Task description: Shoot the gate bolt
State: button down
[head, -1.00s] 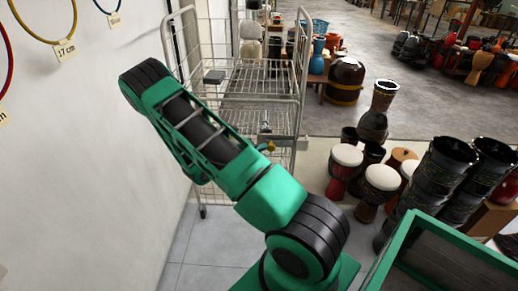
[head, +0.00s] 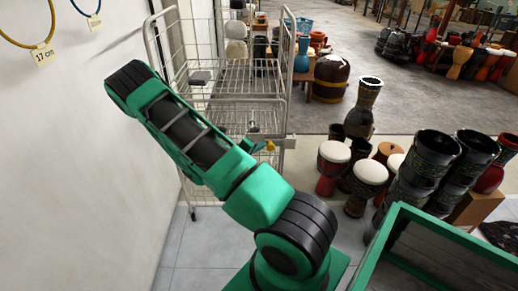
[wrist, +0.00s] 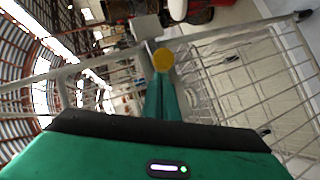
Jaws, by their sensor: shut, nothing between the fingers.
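A grey wire roll cage (head: 236,106) stands against the wall, beyond my arm. A round yellow knob (head: 270,146), which looks like the handle of the gate bolt, is at the cage's near side, left of a small grey plate (head: 290,142) on the right post. My gripper (head: 258,148) is shut and empty, its tips close beside the knob. In the wrist view the knob (wrist: 163,60) shows just beyond my green fingers (wrist: 161,92). I cannot tell whether they touch. The bolt's rod is mostly hidden.
Several goblet drums (head: 368,178) stand on the floor right of the cage. A green-rimmed box (head: 440,232) is at the lower right. The white wall (head: 70,150) with hanging hoops is close on the left.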

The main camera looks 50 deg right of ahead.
jog(key=w+v, duration=0.2)
jog(key=v, duration=1)
jog(key=shift+r, duration=0.25)
jog(key=s+a+r+m+y, duration=0.1)
jog(key=s+a+r+y, duration=0.6)
jog(key=s+r, duration=0.3)
jog(key=s+a+r+m+g+y, duration=0.1)
jog(key=s+a+r+y, duration=0.6)
jog(key=s, duration=0.7)
notch_tip(320, 180, up, 3)
jog(key=shift+s+a+r+m+y, duration=0.15)
jog(key=shift+s+a+m+y, duration=0.2)
jog(key=shift+a+m, duration=0.55)
jog(key=shift+a, duration=0.15)
